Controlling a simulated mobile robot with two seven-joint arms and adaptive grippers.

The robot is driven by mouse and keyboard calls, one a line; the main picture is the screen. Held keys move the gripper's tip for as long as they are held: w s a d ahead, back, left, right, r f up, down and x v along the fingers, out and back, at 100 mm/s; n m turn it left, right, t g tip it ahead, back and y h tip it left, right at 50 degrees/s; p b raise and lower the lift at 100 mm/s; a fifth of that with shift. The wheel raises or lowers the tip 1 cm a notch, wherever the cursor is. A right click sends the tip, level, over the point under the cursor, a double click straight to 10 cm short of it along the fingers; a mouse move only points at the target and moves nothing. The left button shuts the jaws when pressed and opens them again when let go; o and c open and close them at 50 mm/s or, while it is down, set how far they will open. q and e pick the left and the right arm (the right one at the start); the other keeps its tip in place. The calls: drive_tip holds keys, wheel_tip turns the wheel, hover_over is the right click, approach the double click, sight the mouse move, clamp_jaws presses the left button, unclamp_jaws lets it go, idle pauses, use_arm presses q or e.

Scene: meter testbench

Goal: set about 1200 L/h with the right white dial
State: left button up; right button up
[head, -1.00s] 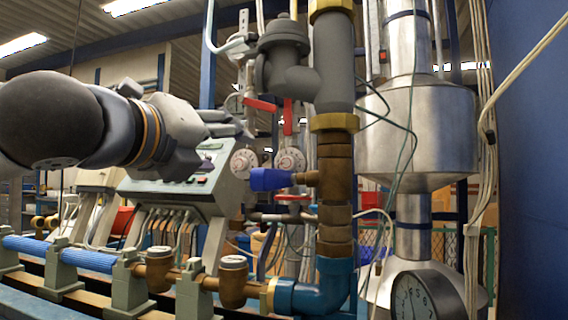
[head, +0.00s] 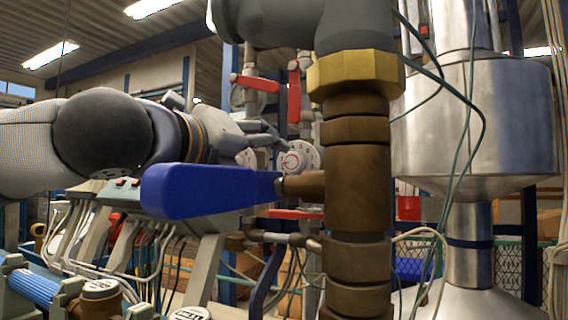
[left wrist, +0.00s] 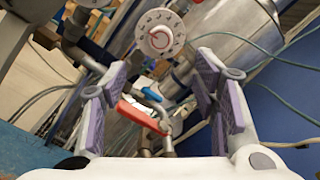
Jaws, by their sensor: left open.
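The right white dial (head: 298,158) has a round face with a red marking and is partly cut off by the brown pipe fitting. The left white dial (head: 247,157) is mostly hidden behind my left gripper. My left gripper (head: 272,134) reaches in from the left, with its fingers close to the dials in the picture. In the left wrist view, one white dial (left wrist: 160,33) with a red pointer lies beyond the open, empty fingers (left wrist: 160,72), slightly above the gap between them. The scale numbers are too small to read. My right gripper is not in view.
A blue lever handle (head: 205,190) on the thick brown pipe (head: 357,185) stands in front of the dials, just below my left gripper. Red valve handles (head: 258,83) hang above. A metal vessel (head: 475,120) and loose green cables are at the right.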

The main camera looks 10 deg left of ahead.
sight(291, 161)
use_arm(q)
drive_tip(key=w, duration=0.3)
drive_tip(key=w+d, duration=0.1)
drive_tip(key=w, duration=0.3)
drive_tip(key=w+d+p, duration=0.1)
drive_tip(key=w, duration=0.2)
drive_tip(key=shift+w+r, duration=0.1)
drive_tip(key=shift+w, duration=0.1)
drive_tip(key=shift+w+d, duration=0.15)
drive_tip(key=shift+w, duration=0.4)
drive_tip(key=c, duration=1.2)
